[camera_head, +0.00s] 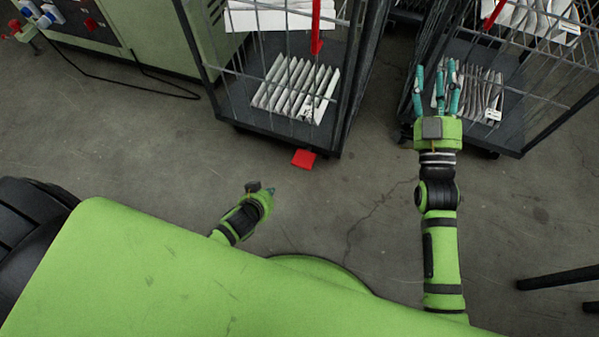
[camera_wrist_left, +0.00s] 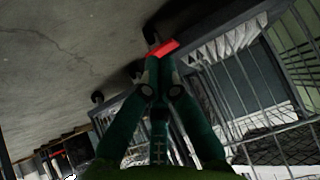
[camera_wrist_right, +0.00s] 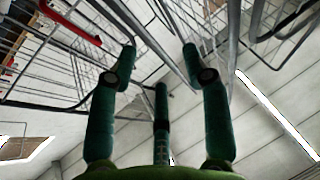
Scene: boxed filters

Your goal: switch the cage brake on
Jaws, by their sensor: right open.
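The cage brake is a red pedal (camera_head: 303,159) low at the front right corner of the left cage cart (camera_head: 285,119). In the left wrist view the red pedal (camera_wrist_left: 162,49) shows just beyond my fingertips. My left gripper (camera_head: 269,190) is low over the floor, below and left of the pedal in the head view, with a gap between them. Its fingers (camera_wrist_left: 160,66) are drawn together with nothing seen between them. My right gripper (camera_head: 437,75) is spread open and empty in front of the right cage cart; its fingers also show in the right wrist view (camera_wrist_right: 160,65).
The left cart holds a row of white filters (camera_head: 295,88) on its dark base. The right cage cart (camera_head: 520,130) holds more filters. A green machine (camera_head: 150,35) with a black cable stands at upper left. Dark legs (camera_head: 560,278) stand at lower right. Bare floor lies before the carts.

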